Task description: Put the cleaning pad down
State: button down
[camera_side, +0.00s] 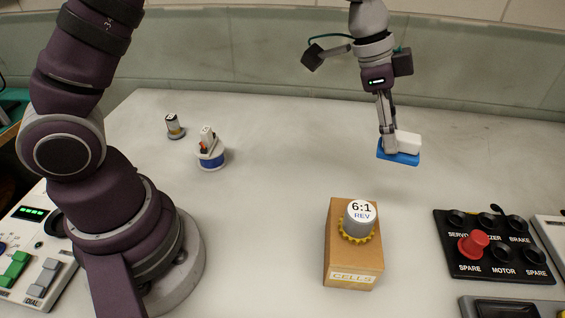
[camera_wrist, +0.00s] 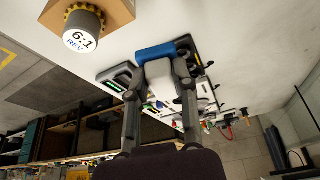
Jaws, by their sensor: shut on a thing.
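The cleaning pad (camera_side: 400,157) has a blue base and a white block on top. My gripper (camera_side: 388,145) is shut on its white block. The pad appears to be held above the bench top, with its blue face down; the exact gap is hard to judge. In the wrist view the pad (camera_wrist: 158,50) lies between the two fingers of my gripper (camera_wrist: 160,92), its blue edge at the far end.
A cardboard box (camera_side: 340,255) marked CELLS carries a "6:1 REV" gear unit (camera_side: 358,222). A black switch panel (camera_side: 490,262) with a red knob (camera_side: 474,244) is at the right. Two small devices (camera_side: 210,150) (camera_side: 175,128) stand at the back left. The middle bench (camera_side: 270,170) is clear.

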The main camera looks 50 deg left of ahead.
jog(key=s+d+m+g, duration=0.35)
jog(key=s+m, duration=0.55)
jog(key=s, duration=0.3)
jog(key=m+g, duration=0.2)
jog(key=m, duration=0.4)
send_over(274, 314)
jog(key=shift+m+g+y, duration=0.25)
jog(key=shift+m+y, duration=0.05)
notch_tip(274, 314, down, 14)
jog(key=shift+f, duration=0.5)
jog(key=shift+f, duration=0.1)
jog(key=c, duration=0.9)
grip_release()
